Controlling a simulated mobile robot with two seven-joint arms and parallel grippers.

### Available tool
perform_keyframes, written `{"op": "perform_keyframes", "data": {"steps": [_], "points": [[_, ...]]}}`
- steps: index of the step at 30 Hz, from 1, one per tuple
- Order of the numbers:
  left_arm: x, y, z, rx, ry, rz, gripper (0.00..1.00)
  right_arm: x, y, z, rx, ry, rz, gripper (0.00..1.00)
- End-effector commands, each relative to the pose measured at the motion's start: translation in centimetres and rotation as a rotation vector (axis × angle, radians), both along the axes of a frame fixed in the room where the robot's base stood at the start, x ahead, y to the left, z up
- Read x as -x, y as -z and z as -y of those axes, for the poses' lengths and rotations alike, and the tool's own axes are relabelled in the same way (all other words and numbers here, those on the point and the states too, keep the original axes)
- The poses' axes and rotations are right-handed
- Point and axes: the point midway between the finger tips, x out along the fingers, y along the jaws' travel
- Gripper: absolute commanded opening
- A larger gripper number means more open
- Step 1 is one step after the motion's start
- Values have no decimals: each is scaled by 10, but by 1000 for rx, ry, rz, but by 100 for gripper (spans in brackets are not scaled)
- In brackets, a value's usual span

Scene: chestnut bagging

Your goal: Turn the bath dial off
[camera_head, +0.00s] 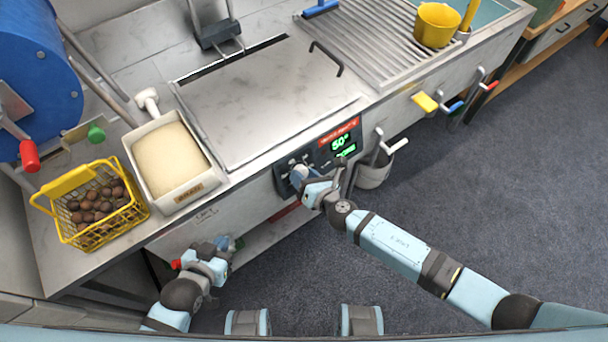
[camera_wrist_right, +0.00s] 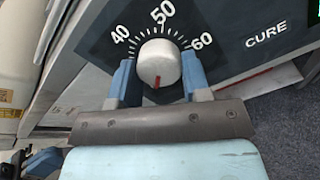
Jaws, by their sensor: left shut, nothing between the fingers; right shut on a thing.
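The bath dial (camera_wrist_right: 159,63) is a round white knob on a dark panel marked 40, 50 and 60. Its red pointer line points down in the picture, away from the numbers. My right gripper (camera_wrist_right: 157,84) has one blue finger on each side of the knob and is shut on it. In the head view the right gripper (camera_head: 304,181) is at the front panel and hides part of the dial (camera_head: 298,171). My left gripper (camera_head: 230,243) is shut and empty, low in front of the counter.
A display (camera_head: 341,143) shows green 50° and a smaller green line. The lidded bath (camera_head: 270,95) is behind the panel. A yellow basket of chestnuts (camera_head: 67,182) and a bin (camera_head: 168,152) of pale grains stand left. A hanging bucket (camera_head: 374,173) is right of the panel.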

Motion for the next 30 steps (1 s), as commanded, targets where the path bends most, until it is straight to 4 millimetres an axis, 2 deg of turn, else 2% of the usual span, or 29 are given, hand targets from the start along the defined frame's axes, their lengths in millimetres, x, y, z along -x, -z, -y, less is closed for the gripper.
{"op": "perform_keyframes", "data": {"steps": [21,22,24,25,30], "points": [[0,-1,0,0,0,-1,0,0,1,0,57,-23,41,20],[0,-1,0,0,0,-1,0,0,1,0,57,-23,41,51],[0,-1,0,0,0,-1,0,0,1,0,57,-23,41,67],[0,-1,0,0,0,-1,0,0,1,0,57,-23,41,69],[0,-1,0,0,0,-1,0,0,0,0,56,-23,41,69]]}}
